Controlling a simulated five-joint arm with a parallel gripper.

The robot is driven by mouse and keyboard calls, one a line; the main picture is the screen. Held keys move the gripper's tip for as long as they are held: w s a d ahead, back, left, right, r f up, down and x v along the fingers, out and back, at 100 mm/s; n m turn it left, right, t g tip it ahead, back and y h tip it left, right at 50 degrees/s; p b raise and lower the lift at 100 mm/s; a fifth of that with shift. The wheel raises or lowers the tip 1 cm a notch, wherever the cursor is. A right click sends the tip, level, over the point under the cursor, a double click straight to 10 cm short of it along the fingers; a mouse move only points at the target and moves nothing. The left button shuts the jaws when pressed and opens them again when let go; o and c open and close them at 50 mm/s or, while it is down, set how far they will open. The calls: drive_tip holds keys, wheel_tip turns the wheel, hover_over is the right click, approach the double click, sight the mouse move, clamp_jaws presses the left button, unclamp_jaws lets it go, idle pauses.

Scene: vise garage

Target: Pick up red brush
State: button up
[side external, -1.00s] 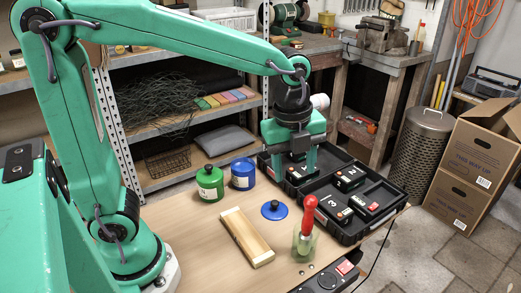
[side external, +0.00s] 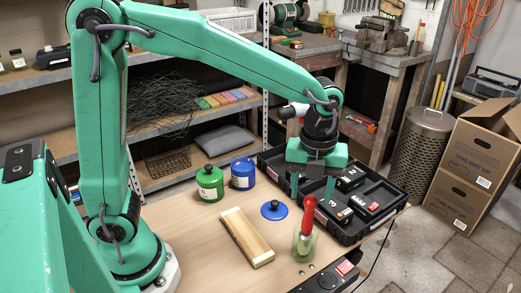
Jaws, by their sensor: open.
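The red brush (side external: 309,213) stands upright, red handle up, in a clear glass jar (side external: 304,244) on the wooden table. Its lower end shows through the jar. My gripper (side external: 312,188) is open and points down, with its green fingers apart. In the picture it is just above the brush handle's top and over the black case. I cannot tell exactly how far it is from the handle. Nothing shows between its fingers.
A black case (side external: 375,228) with numbered blocks lies behind the jar. A blue lid (side external: 274,210), a wooden block (side external: 246,238), a green pot (side external: 210,184) and a blue pot (side external: 243,174) are to the left. A black device (side external: 325,283) sits at the table's front edge.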

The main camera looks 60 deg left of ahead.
sight(307, 227)
drive_tip(key=shift+f, duration=2.7)
drive_tip(key=c, duration=1.1)
